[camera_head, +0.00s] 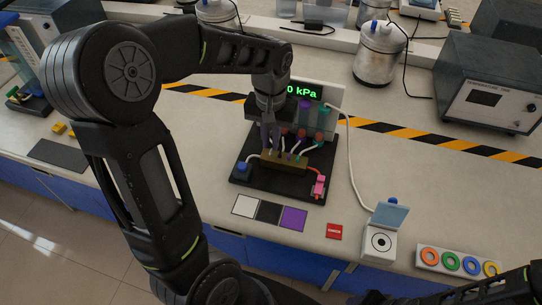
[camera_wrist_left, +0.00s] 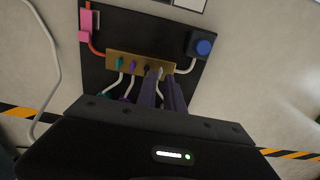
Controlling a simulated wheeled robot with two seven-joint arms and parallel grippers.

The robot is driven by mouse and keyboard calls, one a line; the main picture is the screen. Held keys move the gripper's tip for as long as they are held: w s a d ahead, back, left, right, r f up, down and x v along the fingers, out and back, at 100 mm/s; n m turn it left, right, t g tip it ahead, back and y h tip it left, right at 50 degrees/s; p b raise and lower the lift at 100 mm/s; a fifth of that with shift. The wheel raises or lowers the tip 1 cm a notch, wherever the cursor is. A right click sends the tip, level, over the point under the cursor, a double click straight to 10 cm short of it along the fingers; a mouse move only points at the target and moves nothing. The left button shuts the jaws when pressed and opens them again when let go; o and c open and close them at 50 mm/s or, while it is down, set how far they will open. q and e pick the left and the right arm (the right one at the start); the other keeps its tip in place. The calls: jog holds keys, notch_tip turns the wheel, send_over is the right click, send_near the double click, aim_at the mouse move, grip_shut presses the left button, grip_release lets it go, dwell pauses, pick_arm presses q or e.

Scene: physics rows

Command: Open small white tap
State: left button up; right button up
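The small white tap (camera_wrist_left: 160,71) is on a brass manifold (camera_wrist_left: 128,62) in the left wrist view, at the end beside the blue knob, next to small black, purple and teal taps. The manifold (camera_head: 284,162) also shows in the head view, on a black board. My left gripper (camera_wrist_left: 164,76) points down at the manifold, its two dark fingers a little apart and around the white tap. I cannot tell whether they touch it. In the head view my left gripper (camera_head: 271,150) partly hides this tap. My right gripper does not show.
A pressure display (camera_head: 303,91) stands behind the board, with tubes running to the manifold. A blue knob (camera_head: 242,166) and a pink clip (camera_head: 319,186) flank the manifold. White, black and purple squares (camera_head: 268,211) lie in front. A lidded white box (camera_head: 380,242) stands at right.

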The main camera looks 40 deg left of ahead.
aim_at(271, 150)
pick_arm(q)
jog(key=shift+f, duration=0.5)
jog(key=shift+f+b, duration=0.9)
jog(key=shift+f, duration=0.15)
jog(key=shift+r+p, duration=0.3)
dwell(0.4)
grip_shut()
jog(key=n, duration=0.4)
jog(key=shift+n, duration=1.5)
